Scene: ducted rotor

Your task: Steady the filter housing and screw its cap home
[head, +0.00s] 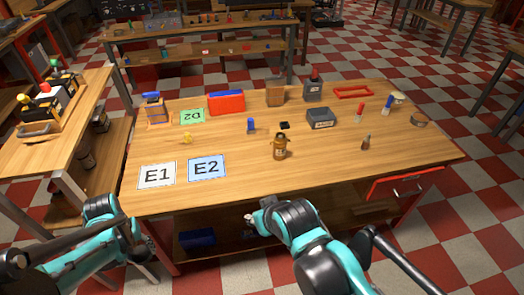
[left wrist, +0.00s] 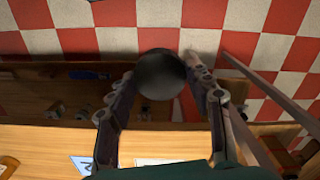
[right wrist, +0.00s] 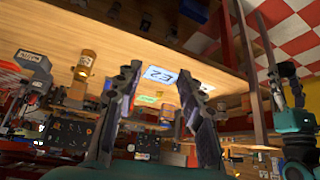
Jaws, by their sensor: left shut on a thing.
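A brown, bottle-like thing with a pale band (head: 280,148), which looks like the filter housing, stands upright near the table's front middle; in the right wrist view it appears as an amber cylinder (right wrist: 82,66). My left gripper (head: 104,207) is in front of the table's left corner. In the left wrist view its fingers are shut on a dark round thing (left wrist: 161,72); I cannot tell whether this is the cap. My right gripper (head: 254,217) is just off the table's front edge, apart from the housing. In the right wrist view its fingers (right wrist: 155,95) are apart with nothing between them.
Cards E1 (head: 157,174) and E2 (head: 207,168) lie at the table's front left. A small black piece (head: 284,125), a blue piece (head: 251,126) and a grey box (head: 320,118) stand behind the housing. The table's front right is mostly clear.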

